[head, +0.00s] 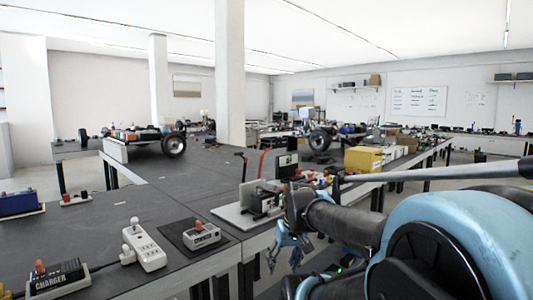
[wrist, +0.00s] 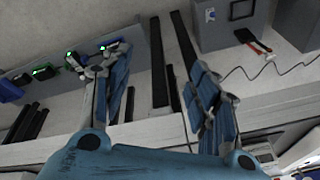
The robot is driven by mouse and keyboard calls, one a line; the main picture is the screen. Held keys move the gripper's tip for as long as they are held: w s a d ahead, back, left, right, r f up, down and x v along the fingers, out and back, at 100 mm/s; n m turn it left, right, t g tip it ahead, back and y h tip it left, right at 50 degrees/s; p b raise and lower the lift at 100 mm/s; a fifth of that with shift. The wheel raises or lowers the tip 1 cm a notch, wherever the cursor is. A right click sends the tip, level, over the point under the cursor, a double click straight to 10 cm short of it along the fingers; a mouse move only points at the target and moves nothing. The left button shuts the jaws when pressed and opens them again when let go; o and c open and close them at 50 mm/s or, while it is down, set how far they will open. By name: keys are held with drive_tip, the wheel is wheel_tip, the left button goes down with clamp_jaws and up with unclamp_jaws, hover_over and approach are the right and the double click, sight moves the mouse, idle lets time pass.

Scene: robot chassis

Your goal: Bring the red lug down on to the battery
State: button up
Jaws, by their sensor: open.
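In the head view, a black battery-like block (head: 264,199) sits on a pale plate (head: 238,219) near the table's edge. A red upright piece (head: 262,162) stands just behind it, with a black one (head: 241,165) to its left; I cannot tell for sure which part is the red lug. My gripper (head: 290,246) is right of and lower than the plate in the picture, beyond the table's front edge. In the wrist view its two blue fingers (wrist: 162,88) are spread apart with nothing between them.
A white power strip (head: 145,245) and a small grey device on a black mat (head: 187,230) lie left of the plate. A yellow box (head: 363,160) stands further back. The wrist view shows a grey box (wrist: 222,22) and a small red piece (wrist: 244,35) with a thin cable near it.

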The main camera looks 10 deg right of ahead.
drive_tip(key=w+a+r+n+t+y, duration=0.2)
drive_tip(key=w+a+r+y, duration=0.15)
drive_tip(key=w+r, duration=0.6)
drive_tip(key=n+t+y, duration=0.4)
drive_tip(key=t+y, duration=0.2)
drive_tip(key=t, duration=0.4)
approach(269, 149)
drive_tip(key=shift+h, duration=0.25)
drive_tip(key=x, duration=1.1)
drive_tip(key=shift+s+a+r, duration=0.1)
drive_tip(key=shift+r, duration=0.1)
drive_tip(key=shift+c, duration=0.2)
clamp_jaws()
